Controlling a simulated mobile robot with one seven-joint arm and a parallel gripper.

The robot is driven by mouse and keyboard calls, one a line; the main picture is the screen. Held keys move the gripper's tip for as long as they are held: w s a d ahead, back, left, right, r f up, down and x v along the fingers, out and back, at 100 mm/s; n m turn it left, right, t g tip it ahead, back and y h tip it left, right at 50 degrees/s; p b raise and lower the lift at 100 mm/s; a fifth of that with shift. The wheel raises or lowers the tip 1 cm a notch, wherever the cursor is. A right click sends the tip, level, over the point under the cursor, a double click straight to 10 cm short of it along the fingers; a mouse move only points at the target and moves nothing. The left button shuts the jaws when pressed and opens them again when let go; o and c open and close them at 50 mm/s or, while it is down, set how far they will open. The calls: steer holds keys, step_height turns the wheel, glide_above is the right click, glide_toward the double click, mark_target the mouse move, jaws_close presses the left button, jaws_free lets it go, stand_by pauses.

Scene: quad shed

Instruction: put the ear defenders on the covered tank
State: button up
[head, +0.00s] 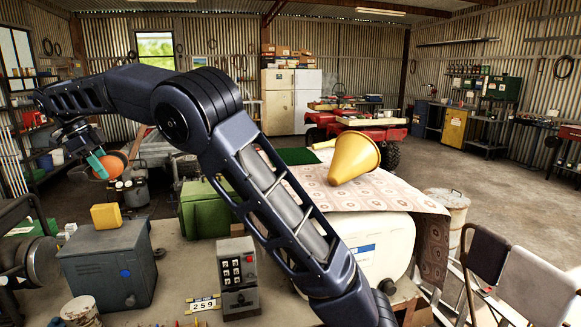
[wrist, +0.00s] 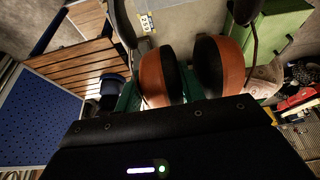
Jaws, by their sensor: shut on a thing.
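The ear defenders have orange cups with dark pads; they show at the far left of the head view (head: 114,164) and large in the wrist view (wrist: 154,78). My gripper (head: 99,164) has teal fingers and is shut on the ear defenders, holding them in the air. Its fingers are partly hidden behind the cups in the wrist view. The covered tank is white with a patterned cloth (head: 345,192) draped over its top and right side; its bare white front (head: 385,245) shows. It stands right of centre, well away from my gripper. My arm hides part of its left side.
On the bench are a grey box (head: 105,265), a yellow block (head: 106,216), a keypad device (head: 238,275) and a green box (head: 207,208). Folding chairs (head: 525,280) stand at the right front.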

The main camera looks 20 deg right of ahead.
steer(key=w+d+r+m+g, duration=0.1)
steer(key=w+d+r+m, duration=0.15)
steer(key=w+d, duration=0.8)
steer(key=w+d+r+m+g+y, duration=0.1)
steer(key=w+d+m, duration=0.35)
steer(key=d, duration=1.05)
steer(key=w+d+r+m+g, duration=0.1)
steer(key=w+d+r, duration=0.1)
steer(key=w+d, duration=0.9)
steer(key=s+d+r+m+g+y, duration=0.1)
steer(key=s+d+r+m, duration=0.15)
steer(key=d, duration=1.25)
steer(key=s+d+r+m+y, duration=0.1)
steer(key=s+d+m, duration=0.15)
steer(key=d, duration=1.35)
steer(key=s+d+r+m+g+y, duration=0.15)
steer(key=d+m, duration=0.25)
steer(key=d, duration=1.1)
steer(key=shift+t+h, duration=0.25)
steer(key=shift+t, duration=0.3)
steer(key=f, duration=1.9)
steer(key=shift+w+f, duration=0.2)
steer(key=shift+f, duration=0.15)
steer(key=shift+f, duration=0.1)
steer(key=o, duration=1.1)
steer(key=shift+o, duration=0.2)
